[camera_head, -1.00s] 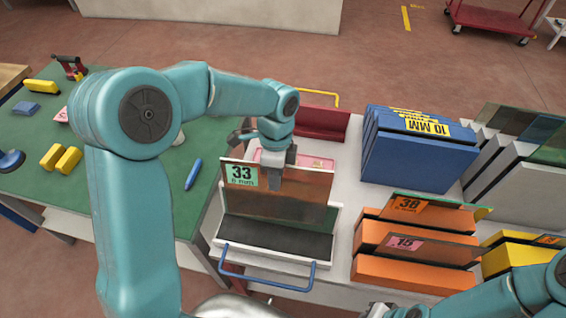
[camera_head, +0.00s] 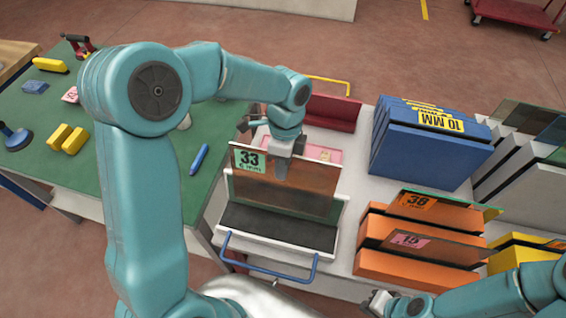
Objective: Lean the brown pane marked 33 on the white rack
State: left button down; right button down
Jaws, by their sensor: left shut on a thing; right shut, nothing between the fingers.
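The brown pane marked 33 (camera_head: 310,182) stands nearly upright in the middle of the view, with a green 33 label at its upper left. My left gripper (camera_head: 283,166) is shut on its top edge. The pane is at the back of a white-rimmed holder with a dark bed (camera_head: 280,226); I cannot tell whether its lower edge touches the holder. The white rack (camera_head: 483,178), with pale stepped slabs, is at the right edge, and darker panes lean on it. My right gripper (camera_head: 380,303) is shut and empty at the bottom, in front of the orange rack.
A blue rack (camera_head: 425,158) stands between the holder and the white rack. An orange rack (camera_head: 400,270) bears panes 38 and 15; a yellow rack (camera_head: 520,255) is beside it. A red rack (camera_head: 332,112) is behind the pane. A green-topped bench (camera_head: 160,170) with tools is left.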

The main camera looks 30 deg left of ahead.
aim_at(283, 183)
pick_arm(q)
jog(key=shift+w+b+x, duration=0.25)
jog(key=shift+b+x, duration=0.55)
jog(key=shift+x, duration=0.35)
jog(key=shift+w+b+x, duration=0.3)
jog(key=shift+b+x, duration=0.45)
jog(key=shift+x, duration=0.35)
jog(key=shift+w+b+x, duration=0.25)
jog(key=shift+b+x, duration=0.55)
jog(key=shift+x, duration=0.35)
jog(key=shift+a+f, duration=0.2)
jog(key=shift+f, duration=0.25)
jog(key=c, duration=1.1)
grip_release()
jog(key=d+v, duration=0.1)
jog(key=v, duration=1.5)
jog(key=shift+a+r+p, duration=0.25)
jog(key=shift+a+p, duration=0.05)
jog(key=shift+a, duration=0.2)
